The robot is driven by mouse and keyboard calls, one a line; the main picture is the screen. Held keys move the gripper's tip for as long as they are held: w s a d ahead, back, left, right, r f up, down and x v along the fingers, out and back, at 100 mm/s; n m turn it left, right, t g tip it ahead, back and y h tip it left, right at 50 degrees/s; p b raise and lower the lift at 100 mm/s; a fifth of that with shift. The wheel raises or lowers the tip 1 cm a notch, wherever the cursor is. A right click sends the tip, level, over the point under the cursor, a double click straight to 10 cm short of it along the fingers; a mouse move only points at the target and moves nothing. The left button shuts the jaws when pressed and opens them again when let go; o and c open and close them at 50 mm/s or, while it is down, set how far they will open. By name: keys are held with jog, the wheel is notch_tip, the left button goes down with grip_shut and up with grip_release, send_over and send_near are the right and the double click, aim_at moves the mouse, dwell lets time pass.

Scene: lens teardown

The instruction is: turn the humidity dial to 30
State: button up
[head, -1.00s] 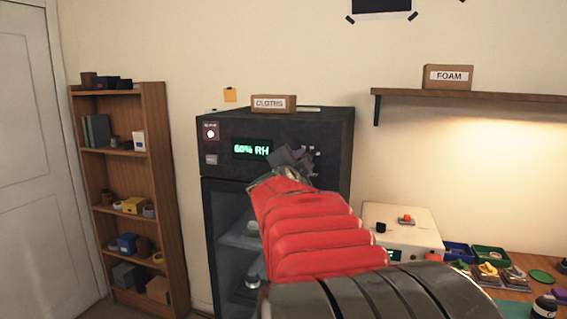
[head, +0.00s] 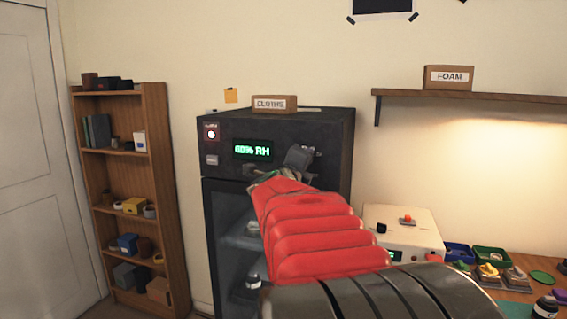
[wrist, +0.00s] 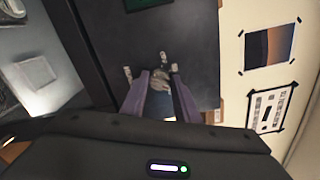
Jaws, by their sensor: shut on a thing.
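The black dry cabinet (head: 226,185) stands against the wall, and its green display (head: 252,150) reads about 60% RH. My gripper (head: 300,158) is at the right part of the cabinet's top panel. It hides most of the dial in the head view. In the wrist view the grey dial (wrist: 159,83) sits between the two purple-grey fingers of my gripper (wrist: 160,96), which are closed on it. Small pale marks show on the panel around the dial; I cannot read them.
A box marked CLOTHS (head: 274,104) lies on top of the cabinet. A bookshelf (head: 155,200) stands to the left. A white device (head: 405,230) and small trays sit on the bench to the right. A wall shelf holds a FOAM box (head: 448,77).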

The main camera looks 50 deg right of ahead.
jog(key=m, duration=0.6)
jog(key=shift+f, duration=0.35)
jog(key=o, duration=1)
jog(key=shift+r, duration=0.2)
jog(key=shift+s+a, duration=0.1)
jog(key=v, duration=1.3)
jog(key=shift+s+a, duration=0.15)
jog(key=shift+a, duration=0.05)
